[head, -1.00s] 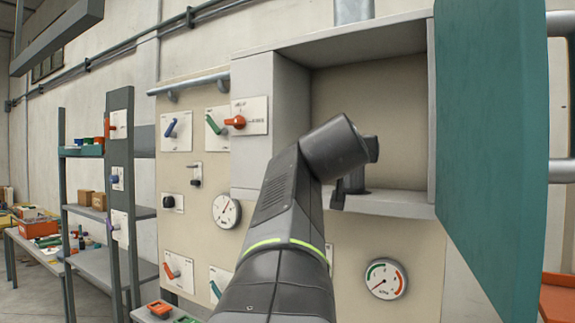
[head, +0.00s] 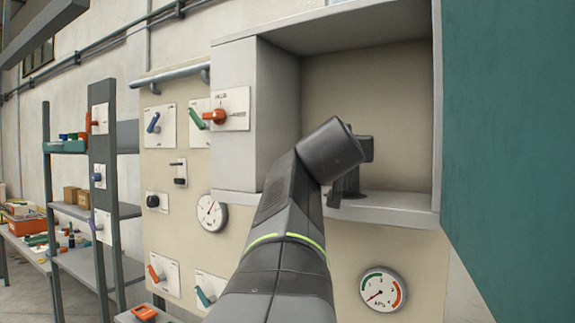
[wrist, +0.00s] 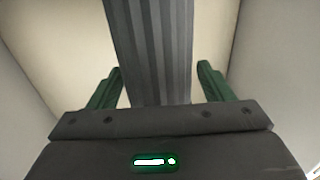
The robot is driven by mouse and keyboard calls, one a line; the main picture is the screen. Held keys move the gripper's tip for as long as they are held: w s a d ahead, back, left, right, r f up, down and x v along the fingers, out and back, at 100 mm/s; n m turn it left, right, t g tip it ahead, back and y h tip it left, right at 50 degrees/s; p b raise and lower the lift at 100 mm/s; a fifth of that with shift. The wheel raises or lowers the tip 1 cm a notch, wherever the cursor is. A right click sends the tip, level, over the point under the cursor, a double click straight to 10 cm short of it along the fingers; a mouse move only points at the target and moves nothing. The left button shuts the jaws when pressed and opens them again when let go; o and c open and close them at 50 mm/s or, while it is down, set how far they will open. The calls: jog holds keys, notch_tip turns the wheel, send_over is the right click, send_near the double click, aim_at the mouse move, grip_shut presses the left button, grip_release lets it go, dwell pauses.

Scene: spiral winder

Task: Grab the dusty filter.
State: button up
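The dusty filter (wrist: 150,50) is a grey, pleated upright body in the middle of the wrist view. My gripper (wrist: 160,68) has its two green fingers apart, one towards each side of the filter. Narrow gaps show beside the filter, and I cannot tell whether the filter is between the fingertips or just beyond them. In the head view, my gripper (head: 347,185) is inside the open wall cabinet (head: 375,95), above its lower ledge. My arm hides the filter there.
The teal cabinet door (head: 510,140) stands open at the right. A pressure gauge (head: 383,289) is below the ledge. A shelf rack (head: 103,180) stands at the left.

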jog(key=shift+w+d+f, duration=0.1)
jog(key=shift+w+f, duration=0.05)
jog(key=shift+w, duration=0.1)
jog(key=c, duration=0.7)
jog(key=shift+c, duration=1.4)
